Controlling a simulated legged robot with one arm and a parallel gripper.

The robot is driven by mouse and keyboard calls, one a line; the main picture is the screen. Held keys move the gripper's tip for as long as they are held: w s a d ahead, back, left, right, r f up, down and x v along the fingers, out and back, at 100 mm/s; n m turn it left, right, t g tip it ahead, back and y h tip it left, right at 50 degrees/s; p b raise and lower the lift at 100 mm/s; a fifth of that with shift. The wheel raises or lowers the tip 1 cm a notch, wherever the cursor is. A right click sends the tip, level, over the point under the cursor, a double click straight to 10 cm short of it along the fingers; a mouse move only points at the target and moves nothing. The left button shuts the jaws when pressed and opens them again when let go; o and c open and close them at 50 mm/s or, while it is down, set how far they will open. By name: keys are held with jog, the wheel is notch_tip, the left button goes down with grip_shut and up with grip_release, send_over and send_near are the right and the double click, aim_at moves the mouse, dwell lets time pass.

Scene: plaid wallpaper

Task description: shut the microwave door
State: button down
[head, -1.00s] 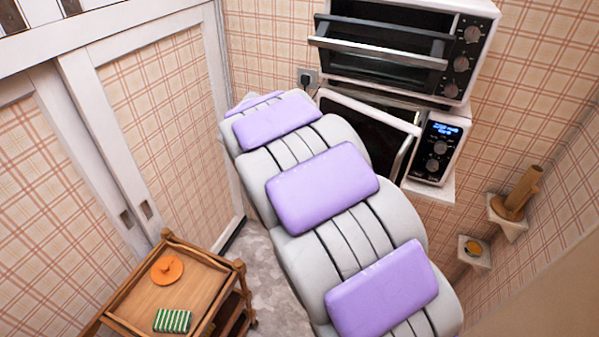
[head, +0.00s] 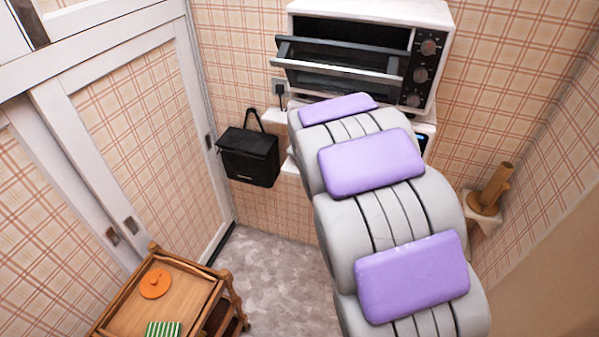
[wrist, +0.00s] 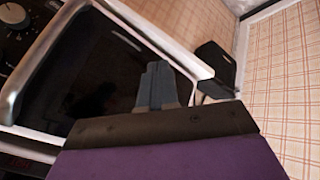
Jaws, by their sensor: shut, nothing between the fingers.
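The microwave sits under the oven. In the head view my arm hides nearly all of it; only a sliver of its right side (head: 429,133) shows, and its door is hidden there. In the wrist view the microwave door (wrist: 85,75) fills the left, with dark glass, a white frame and a silver handle (wrist: 36,65) beside the knob panel (wrist: 14,30). I cannot tell whether a gap is left at the door's edge. My gripper (wrist: 158,72) is shut and empty, in front of the dark glass; contact cannot be told. The head view hides my gripper behind my arm.
The oven (head: 430,22) above has its door (head: 340,62) tilted open. A black bag (head: 249,158) hangs on the wall left of the microwave. A wooden cart (head: 125,308) stands at lower left. A wall shelf (head: 480,217) is at right. The grey floor (head: 280,275) is open between.

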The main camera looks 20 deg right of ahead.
jog(key=w+d+n+y+p, duration=0.1)
jog(key=w+d+p, duration=0.1)
jog(key=d+p, duration=0.2)
jog(key=w+d+n+y+p, duration=0.1)
jog(key=w+d+n+p, duration=0.1)
jog(key=d+p, duration=0.2)
jog(key=w+d+n+t+p, duration=0.1)
jog(key=d+p, duration=0.2)
jog(key=p, duration=0.3)
jog(key=shift+w+d+r+n+y+p, duration=0.1)
jog(key=shift+w+d+n+y+p, duration=0.2)
jog(key=shift+w+d+y, duration=0.1)
jog(key=shift+w+a+p, duration=0.45)
jog(key=shift+w+p, duration=0.05)
jog(key=shift+p, duration=0.35)
jog(key=shift+r, duration=0.15)
